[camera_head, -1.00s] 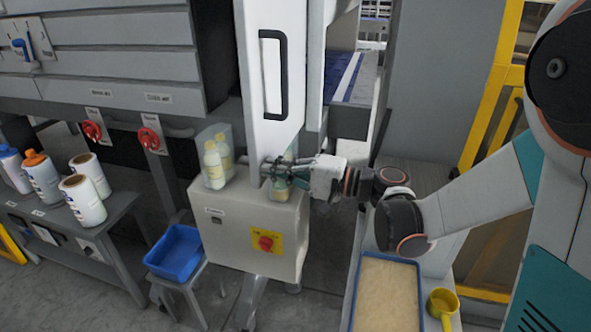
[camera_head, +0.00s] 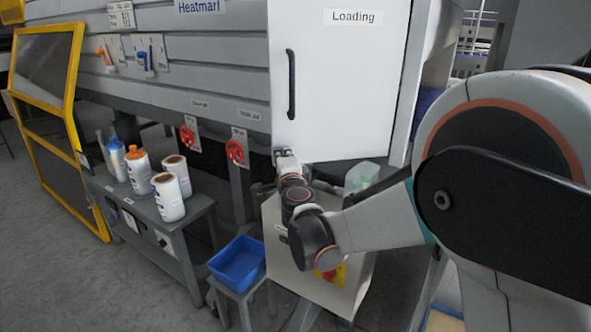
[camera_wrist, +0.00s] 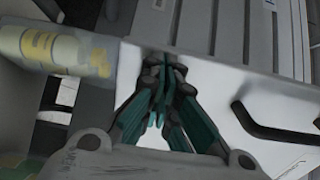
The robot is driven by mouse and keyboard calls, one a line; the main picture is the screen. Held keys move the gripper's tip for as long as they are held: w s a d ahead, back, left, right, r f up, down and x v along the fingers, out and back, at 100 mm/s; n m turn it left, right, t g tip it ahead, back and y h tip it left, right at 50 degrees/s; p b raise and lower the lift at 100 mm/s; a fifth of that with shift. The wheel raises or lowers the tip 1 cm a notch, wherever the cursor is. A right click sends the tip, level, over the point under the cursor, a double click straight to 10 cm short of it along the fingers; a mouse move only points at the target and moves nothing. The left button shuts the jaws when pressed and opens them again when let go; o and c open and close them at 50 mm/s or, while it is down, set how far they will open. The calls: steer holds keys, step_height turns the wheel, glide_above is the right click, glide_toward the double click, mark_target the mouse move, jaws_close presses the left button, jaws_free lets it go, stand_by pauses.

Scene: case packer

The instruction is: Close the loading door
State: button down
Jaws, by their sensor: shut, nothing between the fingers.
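The loading door (camera_head: 335,95) is a white panel with a black upright handle (camera_head: 291,83) near its left edge. It faces the head camera broadly and looks close to the machine front; I cannot tell whether it is flush. My gripper (camera_head: 283,158) is shut and empty at the door's lower left corner, below the handle. In the wrist view my teal fingers (camera_wrist: 165,105) are together against or very near the white door panel (camera_wrist: 245,150), with the handle (camera_wrist: 275,122) to their right. Exact contact is hidden.
A pale control box (camera_head: 285,255) stands under the door, with a clear holder (camera_head: 362,176) on top. A blue bin (camera_head: 238,262) sits on a small stand to the left. Several white bottles (camera_head: 170,197) stand on a grey bench. Floor at lower left is free.

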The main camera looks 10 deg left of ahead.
steer(key=w+a+m+h+p, duration=0.1)
steer(key=w+m+h+p, duration=0.2)
steer(key=w+h, duration=0.6)
steer(key=w+m, duration=0.2)
steer(key=w, duration=1.4)
steer(key=shift+a+r+m+t, duration=0.25)
steer(key=shift+m+t, duration=0.05)
steer(key=shift+t, duration=0.1)
steer(key=shift+d+r, duration=0.1)
steer(key=shift+d, duration=0.05)
